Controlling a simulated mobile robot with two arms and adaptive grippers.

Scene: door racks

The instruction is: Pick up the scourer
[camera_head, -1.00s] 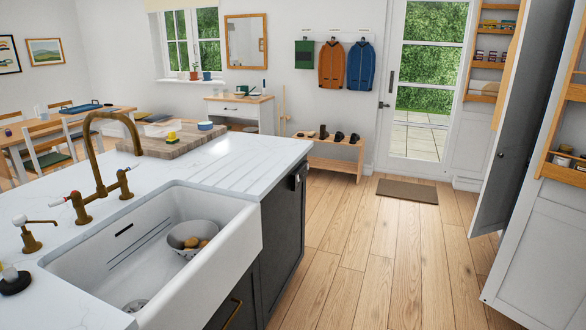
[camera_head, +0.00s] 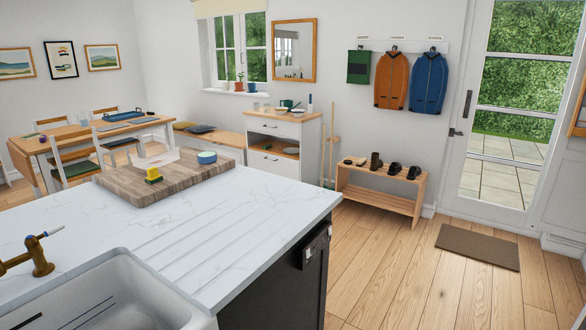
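A small yellow block with a dark green side, which looks like the scourer (camera_head: 153,175), sits on the wooden board (camera_head: 135,192) at the far end of the white counter. A blue and white round bowl or tub (camera_head: 207,157) stands on the same board, to the right of and behind the scourer. A whitish, clear-looking item (camera_head: 157,159) lies just behind the scourer. Neither of my grippers shows in the head view.
The white counter (camera_head: 230,205) has a clear ribbed drainer in front of the board. The sink (camera_head: 110,295) and part of a brass tap (camera_head: 38,258) are at lower left. Wooden floor (camera_head: 400,285) is free right of the dark island cabinet. A shoe bench (camera_head: 378,190) stands beyond.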

